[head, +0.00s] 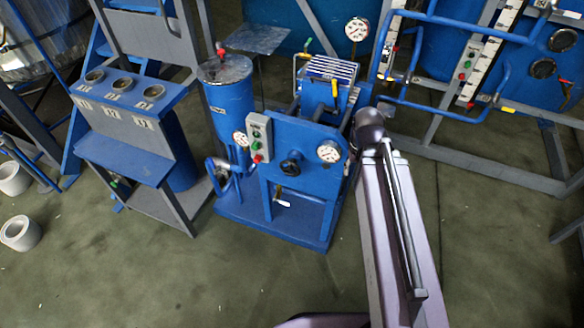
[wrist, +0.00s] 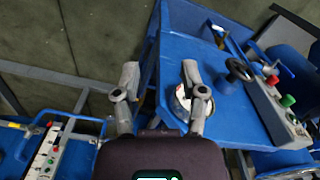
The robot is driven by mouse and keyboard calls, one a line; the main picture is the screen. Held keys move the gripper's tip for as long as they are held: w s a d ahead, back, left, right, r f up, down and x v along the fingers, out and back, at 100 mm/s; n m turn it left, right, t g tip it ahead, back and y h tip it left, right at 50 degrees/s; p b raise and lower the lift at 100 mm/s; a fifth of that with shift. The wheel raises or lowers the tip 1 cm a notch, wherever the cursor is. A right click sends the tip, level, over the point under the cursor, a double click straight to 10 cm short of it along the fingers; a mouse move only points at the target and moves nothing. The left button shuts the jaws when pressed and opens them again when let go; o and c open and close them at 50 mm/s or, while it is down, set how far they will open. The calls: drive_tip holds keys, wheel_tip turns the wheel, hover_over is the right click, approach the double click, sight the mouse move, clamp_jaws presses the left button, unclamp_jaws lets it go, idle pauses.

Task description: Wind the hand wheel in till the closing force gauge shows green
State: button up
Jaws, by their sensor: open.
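The black hand wheel (head: 290,166) sits on the front panel of the blue filter-press-like machine. It also shows in the wrist view (wrist: 240,69), right of my fingers and apart from them. A round white gauge (head: 329,151) is on the same panel, to the right of the wheel. Its needle and colour are too small to read. In the wrist view the gauge (wrist: 181,107) is partly hidden behind my right finger. My gripper (wrist: 161,72) is open with nothing between its fingers. In the head view my arm stands right of the machine and my gripper is hidden.
A grey control box (head: 259,137) with coloured buttons is left of the wheel. A lever with a pale handle (head: 283,203) sticks out below it. A blue cylinder tank (head: 228,105) and a grey-blue stand (head: 125,115) are to the left. Open floor (head: 150,275) lies in front.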

drive_tip(key=w+a+f+n+b, duration=0.2)
drive_tip(key=w+a+n, duration=0.65)
drive_tip(key=a, duration=0.25)
drive_tip(key=n, duration=0.5)
hover_over(290, 168)
drive_tip(key=shift+w+f, duration=0.25)
drive_tip(key=shift+f+b, duration=0.2)
drive_tip(key=shift+b, duration=0.2)
wheel_tip(290, 168, down, 14)
drive_tip(key=b, duration=1.3)
drive_tip(key=shift+r, duration=0.25)
drive_tip(key=shift+s, duration=0.1)
clamp_jaws()
